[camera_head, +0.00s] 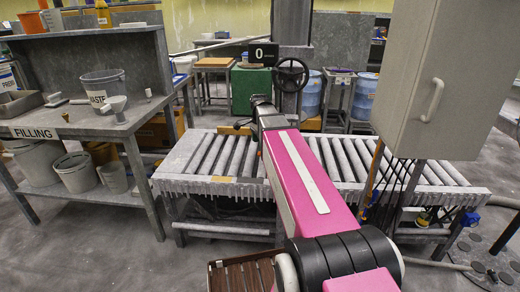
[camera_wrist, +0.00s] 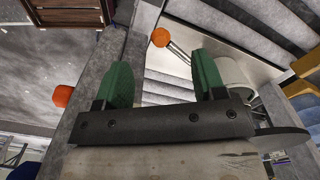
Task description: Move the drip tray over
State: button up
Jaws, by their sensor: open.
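My gripper (camera_wrist: 160,72) has two green fingers set wide apart, with nothing held between them. In the head view its end lies beyond the roller conveyor's (camera_head: 205,155) middle, partly hidden by my pink arm. A shallow grey open tray (camera_head: 19,103) lies on the left bench, well left of my gripper; it may be the drip tray. In the wrist view a pale, shiny metal surface (camera_wrist: 146,55) lies beyond the fingers, beside an orange ball knob (camera_wrist: 161,37) on rods. I cannot tell whether that surface belongs to a tray.
The filling bench (camera_head: 60,118) at left carries a waste pail (camera_head: 103,88) and a funnel (camera_head: 116,108). A handwheel (camera_head: 291,75) and column stand behind the conveyor. A large grey cabinet (camera_head: 460,60) hangs at right. Several rollers left of my arm are bare.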

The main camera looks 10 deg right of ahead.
notch_tip(320, 180, up, 5)
jog(key=shift+r, duration=0.2)
jog(key=c, duration=0.5)
jog(key=shift+o, duration=0.2)
notch_tip(320, 180, down, 11)
jog(key=shift+r, duration=0.25)
jog(key=c, duration=0.3)
